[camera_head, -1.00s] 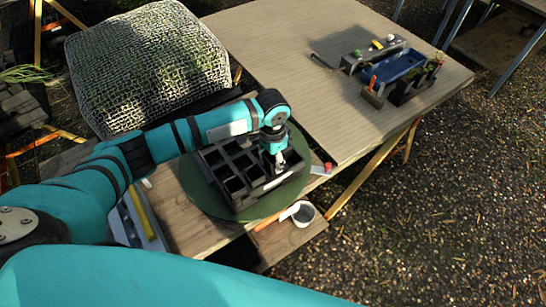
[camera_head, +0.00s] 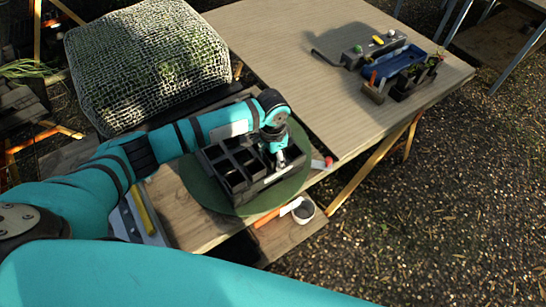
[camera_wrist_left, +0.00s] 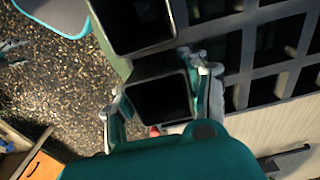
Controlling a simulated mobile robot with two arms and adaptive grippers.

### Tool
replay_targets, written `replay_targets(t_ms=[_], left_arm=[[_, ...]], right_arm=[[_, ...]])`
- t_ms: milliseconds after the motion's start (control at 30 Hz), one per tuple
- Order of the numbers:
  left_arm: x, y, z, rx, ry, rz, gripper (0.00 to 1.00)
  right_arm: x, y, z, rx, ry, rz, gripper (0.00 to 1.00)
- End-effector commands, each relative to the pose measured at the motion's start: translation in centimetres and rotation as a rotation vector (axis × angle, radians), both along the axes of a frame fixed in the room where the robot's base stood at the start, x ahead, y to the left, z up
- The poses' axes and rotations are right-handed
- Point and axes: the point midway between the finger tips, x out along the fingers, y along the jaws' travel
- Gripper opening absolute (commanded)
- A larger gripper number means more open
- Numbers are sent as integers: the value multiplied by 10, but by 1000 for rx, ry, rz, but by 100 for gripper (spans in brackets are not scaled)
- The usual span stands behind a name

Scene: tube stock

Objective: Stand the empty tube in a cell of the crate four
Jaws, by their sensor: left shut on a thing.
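My left gripper (camera_head: 281,165) is low over the right part of the black crate (camera_head: 240,200). In the left wrist view my left gripper (camera_wrist_left: 160,108) is shut on a black square tube (camera_wrist_left: 187,78), with a finger on each side. The tube's mouth faces the camera and its inside is dark. Another black square opening (camera_wrist_left: 142,52) lies just above it in that view, and the crate's cells (camera_wrist_left: 243,58) show to the right. I cannot tell how deep the held tube sits or whether it is inside a cell. My right gripper is not in view.
The crate rests on a round green disc (camera_head: 205,195) at the bench edge. A pale cup (camera_head: 304,211) and an orange-handled tool (camera_head: 267,218) lie in front. A blue tray (camera_head: 398,60) stands on the far table, whose middle is clear. A wire-mesh bundle (camera_head: 145,65) is behind my arm.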

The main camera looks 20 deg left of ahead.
Motion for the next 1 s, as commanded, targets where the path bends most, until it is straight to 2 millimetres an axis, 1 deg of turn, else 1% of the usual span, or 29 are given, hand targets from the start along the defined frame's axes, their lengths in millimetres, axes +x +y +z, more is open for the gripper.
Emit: replay_targets(t_ms=[33, 233, 267, 333, 400, 800, 833, 1000], left_arm=[[-8, 0, -12, 5, 20, -2, 28], [-8, 0, -13, 5, 22, -1, 30], [-8, 0, -13, 5, 22, -1, 27], [-8, 0, -14, 5, 22, -1, 28], [-8, 0, -15, 5, 22, -1, 21], [-8, 0, -19, 3, 21, -1, 27], [-8, 0, -19, 3, 21, -1, 58], [-9, 0, -19, 4, 22, -2, 80]], right_arm=[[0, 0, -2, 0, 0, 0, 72], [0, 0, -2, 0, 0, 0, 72], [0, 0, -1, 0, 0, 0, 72], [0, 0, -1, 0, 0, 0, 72], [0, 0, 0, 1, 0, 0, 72], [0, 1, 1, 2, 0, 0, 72], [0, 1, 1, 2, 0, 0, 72], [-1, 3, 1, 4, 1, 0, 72]])
